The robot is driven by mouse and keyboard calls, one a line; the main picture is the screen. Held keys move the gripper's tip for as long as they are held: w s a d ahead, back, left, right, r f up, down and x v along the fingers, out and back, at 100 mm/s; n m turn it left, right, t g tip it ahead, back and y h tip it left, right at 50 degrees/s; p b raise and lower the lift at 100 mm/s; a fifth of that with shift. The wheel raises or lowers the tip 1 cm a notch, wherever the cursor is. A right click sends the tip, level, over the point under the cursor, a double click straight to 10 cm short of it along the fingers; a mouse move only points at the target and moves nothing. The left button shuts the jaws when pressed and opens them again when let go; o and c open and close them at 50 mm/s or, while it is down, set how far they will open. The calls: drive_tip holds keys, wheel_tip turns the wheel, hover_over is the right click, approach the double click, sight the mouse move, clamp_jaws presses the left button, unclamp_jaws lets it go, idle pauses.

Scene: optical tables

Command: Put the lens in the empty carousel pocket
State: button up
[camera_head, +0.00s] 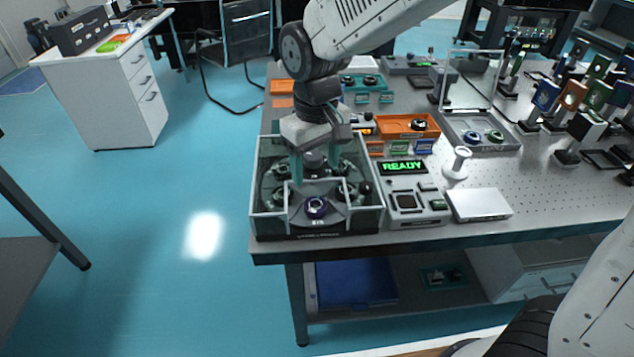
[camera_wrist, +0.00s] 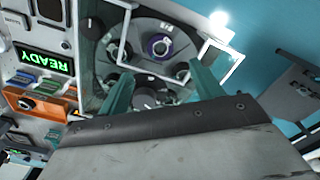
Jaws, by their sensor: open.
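The carousel (camera_head: 290,203) is a dark round plate inside a clear-walled box at the table's front left corner. A purple-ringed lens (camera_head: 316,207) sits at its front, by a small door-like frame. The lens also shows in the wrist view (camera_wrist: 160,46). Other carousel positions hold dark round parts; I cannot tell which pocket is empty. My gripper (camera_head: 315,168) is over the carousel, fingers pointing down, behind the purple-ringed lens. In the wrist view my gripper (camera_wrist: 160,72) has its two teal fingers wide apart with nothing between them. The lens lies beyond the fingertips, apart from them.
The box's clear walls (camera_head: 262,190) surround the gripper's work area. To the right stand a control unit reading READY (camera_head: 403,167), a white box (camera_head: 480,204) and a white pedestal (camera_head: 457,163). Behind are an orange tray (camera_head: 390,134) and a grey tray (camera_head: 508,143) with lenses.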

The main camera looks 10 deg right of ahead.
drive_tip(key=shift+r, duration=1.25)
drive_tip(key=s+d+r+m, duration=0.2)
drive_tip(key=s+d+r, duration=0.15)
drive_tip(key=d, duration=0.35)
drive_tip(key=s+d+r+m, duration=0.1)
drive_tip(key=s+d+r, duration=0.2)
drive_tip(key=s+d, duration=0.3)
drive_tip(key=s+d+m+t, duration=0.1)
drive_tip(key=s+d+m, duration=0.2)
drive_tip(key=s+d, duration=0.5)
drive_tip(key=shift+s+f, duration=0.25)
drive_tip(key=shift+s, duration=0.85)
drive_tip(key=shift+c, duration=0.8)
